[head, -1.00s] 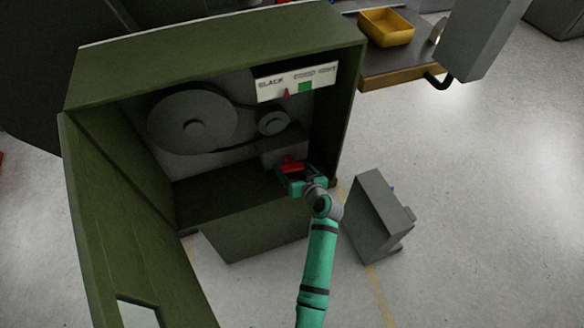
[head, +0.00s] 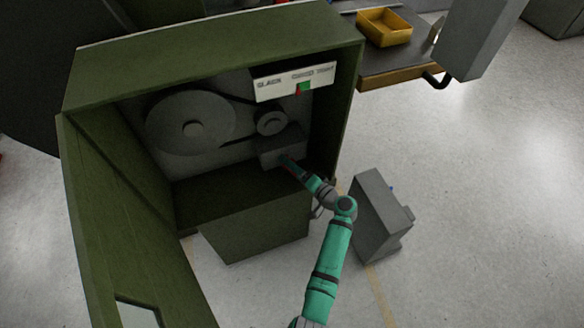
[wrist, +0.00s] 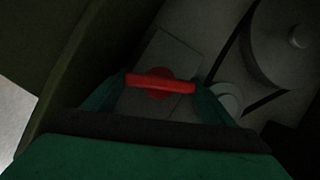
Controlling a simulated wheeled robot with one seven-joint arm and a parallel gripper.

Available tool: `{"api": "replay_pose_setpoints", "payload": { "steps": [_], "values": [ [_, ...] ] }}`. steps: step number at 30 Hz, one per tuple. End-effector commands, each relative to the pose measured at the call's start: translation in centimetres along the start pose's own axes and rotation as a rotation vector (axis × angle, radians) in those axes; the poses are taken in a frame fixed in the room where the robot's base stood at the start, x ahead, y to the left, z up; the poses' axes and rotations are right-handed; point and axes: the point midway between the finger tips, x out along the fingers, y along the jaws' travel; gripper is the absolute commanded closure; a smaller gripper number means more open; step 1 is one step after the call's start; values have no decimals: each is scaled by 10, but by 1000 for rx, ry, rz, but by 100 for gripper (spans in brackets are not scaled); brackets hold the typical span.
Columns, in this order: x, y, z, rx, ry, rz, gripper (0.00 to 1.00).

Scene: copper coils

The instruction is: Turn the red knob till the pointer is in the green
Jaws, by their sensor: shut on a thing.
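The red knob (wrist: 160,84) shows in the wrist view as a bar on a round red base, on a grey box. My gripper (wrist: 158,92) is shut on it, with one finger at each end of the bar. In the head view my gripper (head: 288,162) reaches into the green cabinet and hides the knob. The white gauge plate (head: 275,84) is above, with words that are hard to read. Its red pointer (head: 298,90) is at the left edge of the green patch (head: 305,86), seemingly just overlapping it.
The green cabinet (head: 210,32) stands open, its door (head: 130,210) swung out at left. Inside are a large pulley (head: 190,128), a small pulley (head: 271,122) and a belt. A grey box (head: 375,215) stands on the floor at right. A yellow tray (head: 385,27) is on a bench behind.

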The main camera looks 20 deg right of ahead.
Motion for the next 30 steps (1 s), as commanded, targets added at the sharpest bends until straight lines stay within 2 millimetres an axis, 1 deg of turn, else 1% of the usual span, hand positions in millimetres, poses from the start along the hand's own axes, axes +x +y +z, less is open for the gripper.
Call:
{"api": "replay_pose_setpoints", "payload": {
  "steps": [6,13,21,30],
  "values": [
    [0,1,0,161,-1,-66,44],
    [0,2,1,280,-1,-115,44],
    [0,2,1,346,-1,-142,44],
    [0,3,1,356,-1,-146,44]
  ]
}}
